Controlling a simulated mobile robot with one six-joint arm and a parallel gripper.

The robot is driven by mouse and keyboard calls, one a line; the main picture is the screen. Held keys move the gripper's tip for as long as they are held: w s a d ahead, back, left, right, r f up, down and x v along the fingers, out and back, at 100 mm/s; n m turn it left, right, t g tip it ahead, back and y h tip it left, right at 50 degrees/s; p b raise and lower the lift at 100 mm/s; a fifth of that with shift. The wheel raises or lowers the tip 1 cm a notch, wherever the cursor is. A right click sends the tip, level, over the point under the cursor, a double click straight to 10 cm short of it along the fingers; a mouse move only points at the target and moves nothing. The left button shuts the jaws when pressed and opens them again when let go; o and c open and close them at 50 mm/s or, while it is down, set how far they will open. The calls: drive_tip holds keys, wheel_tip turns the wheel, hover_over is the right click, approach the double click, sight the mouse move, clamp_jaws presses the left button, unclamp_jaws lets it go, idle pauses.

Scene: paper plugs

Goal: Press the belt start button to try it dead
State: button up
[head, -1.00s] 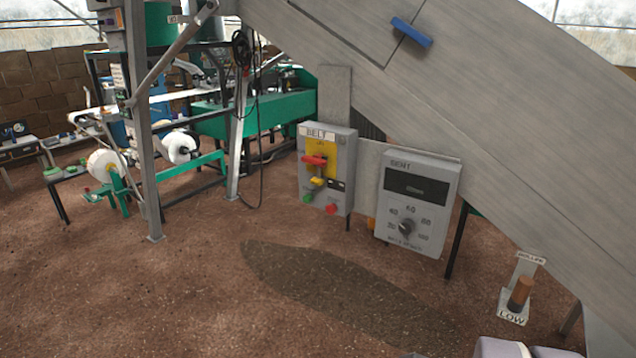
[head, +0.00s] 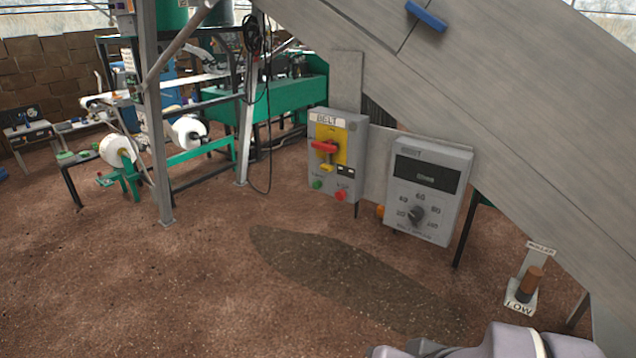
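The belt control box (head: 347,190) is a grey box labelled BELT, fixed under the sloping grey conveyor. A red rotary handle (head: 324,146) sits on its yellow plate, with a yellow piece (head: 327,167) just below that looks like a tag or lock. A green button (head: 317,184) is at the lower left of the box, and a red button (head: 341,195) is at the lower right. The small labels over the buttons are too blurred to read surely. Part of my arm shows at the bottom right edge, well apart from the box. My gripper is not in view.
A grey dial box (head: 426,190) with a dark display hangs right of the belt box. The sloping conveyor (head: 500,80) overhangs both. A stand marked LOW (head: 520,297) is at lower right. Brown floor (head: 220,300) in front is open, with a dark patch (head: 340,275).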

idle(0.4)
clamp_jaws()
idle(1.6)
